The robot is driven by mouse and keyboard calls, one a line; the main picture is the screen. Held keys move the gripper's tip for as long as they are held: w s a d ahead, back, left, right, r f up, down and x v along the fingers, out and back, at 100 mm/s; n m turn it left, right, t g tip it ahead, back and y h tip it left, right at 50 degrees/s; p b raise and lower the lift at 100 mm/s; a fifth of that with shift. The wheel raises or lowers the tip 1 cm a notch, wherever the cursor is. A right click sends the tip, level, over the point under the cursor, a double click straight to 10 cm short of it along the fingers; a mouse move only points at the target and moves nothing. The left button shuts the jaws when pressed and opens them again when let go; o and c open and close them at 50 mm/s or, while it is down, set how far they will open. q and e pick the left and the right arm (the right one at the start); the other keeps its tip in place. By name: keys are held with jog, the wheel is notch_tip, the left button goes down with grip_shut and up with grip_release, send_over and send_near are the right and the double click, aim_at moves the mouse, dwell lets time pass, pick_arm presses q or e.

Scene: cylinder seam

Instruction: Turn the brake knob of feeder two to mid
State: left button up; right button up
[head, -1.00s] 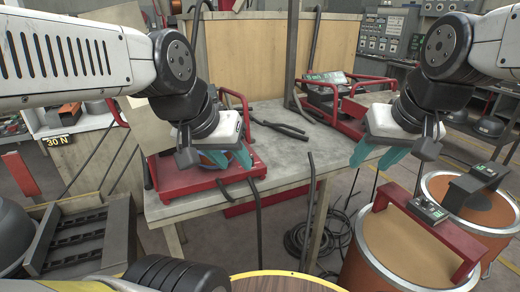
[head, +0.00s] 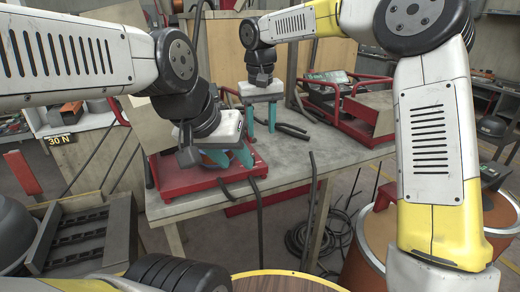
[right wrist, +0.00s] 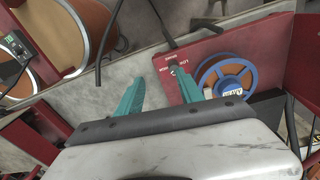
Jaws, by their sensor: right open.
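A red feeder (head: 180,180) stands on the near left of the grey table; it also shows in the right wrist view (right wrist: 205,50). There it carries a small dark knob (right wrist: 173,70) with tiny printed labels, and a blue-rimmed spool (right wrist: 225,80) with orange winding. Which mark the knob points at is too small to tell. My right gripper (head: 261,134) is open and empty behind this feeder. In the right wrist view its fingertips (right wrist: 157,75) spread near the knob, the right one closest. My left gripper (head: 236,162) is open over the front of the feeder, partly hiding the spool.
A second red feeder (head: 375,115) stands at the table's right back. Dark bent rods (head: 290,130) lie on the tabletop and stick up at its front edge. Orange drums (right wrist: 95,35) stand to the right of the table. Black cable (head: 305,243) lies coiled on the floor.

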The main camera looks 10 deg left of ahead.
aim_at(251, 155)
jog(key=shift+g, duration=0.3)
jog(key=a+f, duration=0.1)
jog(key=w+a+f, duration=0.1)
jog(key=a, duration=0.1)
jog(key=shift+w+a+f, duration=0.2)
jog(key=shift+f, duration=0.1)
notch_tip(251, 155, down, 8)
jog(key=shift+r, duration=0.1)
grip_shut()
